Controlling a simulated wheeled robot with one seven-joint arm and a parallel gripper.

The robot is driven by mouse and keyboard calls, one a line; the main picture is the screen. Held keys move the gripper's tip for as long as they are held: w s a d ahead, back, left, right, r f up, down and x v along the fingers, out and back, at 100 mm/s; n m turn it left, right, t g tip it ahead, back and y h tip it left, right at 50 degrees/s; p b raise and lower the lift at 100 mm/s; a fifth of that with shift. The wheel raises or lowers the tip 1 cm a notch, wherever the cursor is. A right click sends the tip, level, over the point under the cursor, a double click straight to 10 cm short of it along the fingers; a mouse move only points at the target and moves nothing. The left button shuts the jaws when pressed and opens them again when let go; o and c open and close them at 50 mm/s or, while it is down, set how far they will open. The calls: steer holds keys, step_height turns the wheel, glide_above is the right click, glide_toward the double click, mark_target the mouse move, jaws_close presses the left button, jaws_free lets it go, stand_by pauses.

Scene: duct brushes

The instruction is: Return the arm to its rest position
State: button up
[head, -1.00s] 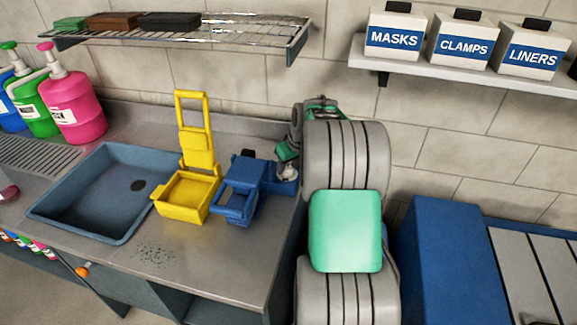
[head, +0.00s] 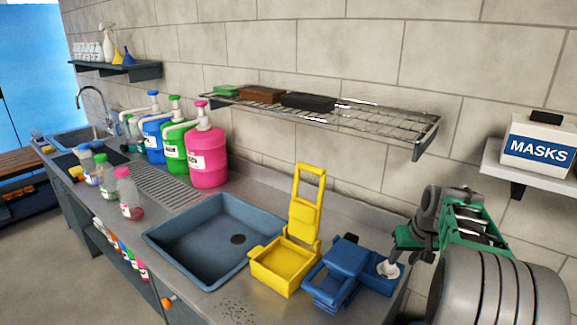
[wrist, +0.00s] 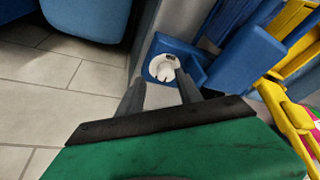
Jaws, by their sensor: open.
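My arm, grey with green parts, stands at the right of the head view. My gripper (head: 402,242) is at its left end, by the right end of the counter, and its fingers are hard to make out there. In the wrist view my gripper (wrist: 158,82) shows two dark fingers spread apart, with nothing held between them. Beyond the fingertips a white rounded piece (wrist: 165,69) sits in a blue holder (wrist: 198,66). The white piece (head: 387,269) also shows in the head view, just below my gripper; I cannot tell whether they touch.
A blue wringer-like unit (head: 335,274) and a yellow one (head: 277,268) stand left of my gripper, beside a sink basin (head: 195,245). A wire shelf (head: 380,120) hangs above. A MASKS box (head: 540,145) is on a shelf at right. Pump jugs (head: 208,158) stand further left.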

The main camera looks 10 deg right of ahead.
steer(key=s+a+f+m+g, duration=0.2)
steer(key=s+a+f+m, duration=0.15)
steer(key=s+f, duration=0.5)
steer(key=s+a+r+g, duration=0.1)
steer(key=s+a+g, duration=0.1)
steer(key=s+a, duration=0.55)
steer(key=a+r+n+t, duration=0.1)
steer(key=a+r+n, duration=0.2)
steer(key=a, duration=0.5)
steer(key=s+a+r+n+t, duration=0.1)
steer(key=a+r+n+t, duration=0.1)
steer(key=a+r, duration=0.3)
steer(key=a+n, duration=0.1)
steer(key=a, duration=0.3)
steer(key=shift+s+r+t, duration=0.15)
steer(key=shift+s+t, duration=0.15)
